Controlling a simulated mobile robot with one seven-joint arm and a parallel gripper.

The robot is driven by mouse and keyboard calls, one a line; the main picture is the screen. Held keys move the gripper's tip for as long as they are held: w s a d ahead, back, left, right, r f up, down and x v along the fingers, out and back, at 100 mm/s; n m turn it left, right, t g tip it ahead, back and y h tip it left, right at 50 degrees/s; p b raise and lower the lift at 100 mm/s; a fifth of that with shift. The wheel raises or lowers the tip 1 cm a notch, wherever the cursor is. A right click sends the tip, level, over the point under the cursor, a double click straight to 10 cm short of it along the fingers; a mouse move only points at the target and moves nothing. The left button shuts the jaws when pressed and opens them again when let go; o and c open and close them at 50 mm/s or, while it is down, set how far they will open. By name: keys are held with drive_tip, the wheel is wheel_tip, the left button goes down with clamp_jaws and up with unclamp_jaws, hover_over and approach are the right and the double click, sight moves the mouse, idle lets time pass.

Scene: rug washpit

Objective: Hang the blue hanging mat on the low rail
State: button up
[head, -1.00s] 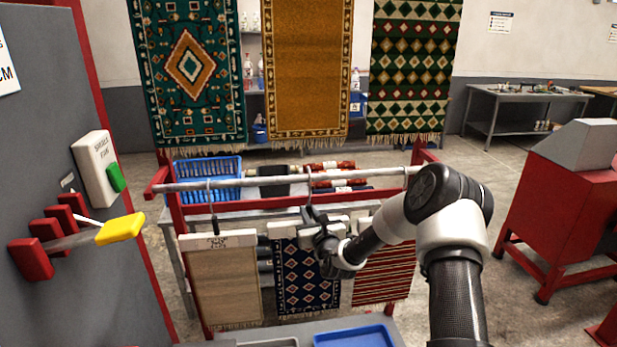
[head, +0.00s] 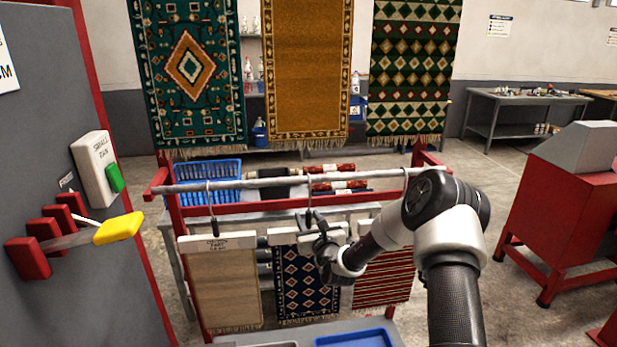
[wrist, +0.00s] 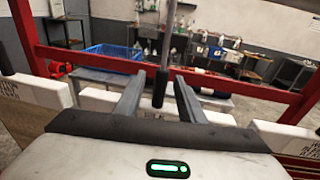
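The blue hanging mat (head: 306,285) has a dark blue patterned face under a white header bar (head: 284,237). It hangs between a beige mat (head: 228,290) and a red striped mat (head: 384,277). Its hook (head: 309,196) reaches up to the low rail (head: 270,183) and appears to be over it. My gripper (head: 322,242) is in front of the bar and hides part of it. In the wrist view my gripper (wrist: 160,80) has its fingers apart, with the hook's black grip (wrist: 160,90) between them and gaps on both sides.
The red rack frame (head: 172,210) carries the low rail. A blue basket (head: 207,170) and rolled rugs (head: 330,168) lie behind it.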

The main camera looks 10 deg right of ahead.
drive_tip(key=s+d+r+b, duration=0.1)
drive_tip(key=s+d, duration=0.1)
drive_tip(key=s, duration=1.5)
drive_tip(key=s+a+r+n+g+y, duration=0.2)
drive_tip(key=s+a+r+n+y, duration=0.1)
drive_tip(key=a+r+n+y, duration=0.4)
drive_tip(key=s+a+r+n+g+y, duration=0.2)
drive_tip(key=s+a+r+n+y, duration=0.25)
drive_tip(key=a, duration=0.45)
drive_tip(key=s+a+r+n+g, duration=0.1)
drive_tip(key=s+a+n+g, duration=0.35)
drive_tip(key=s+n, duration=0.2)
drive_tip(key=s+a+r+n+g, duration=0.2)
drive_tip(key=s+a+n+g, duration=0.1)
drive_tip(key=s+n+g, duration=0.4)
drive_tip(key=s+d+f+n+h, duration=0.2)
drive_tip(key=s+d+n+h, duration=0.4)
drive_tip(key=s, duration=0.5)
drive_tip(key=d+r+n+t+h, duration=0.1)
drive_tip(key=d+r+t+h, duration=0.1)
drive_tip(key=d, duration=0.5)
drive_tip(key=d+r+n+t+h, duration=0.2)
drive_tip(key=d+h, duration=0.3)
drive_tip(key=d, duration=0.3)
drive_tip(key=shift+s+d+r+n, duration=0.3)
drive_tip(key=shift+s, duration=0.05)
drive_tip(key=shift+h, duration=0.25)
drive_tip(key=shift+c, duration=0.6)
drive_tip(key=shift+a, duration=0.15)
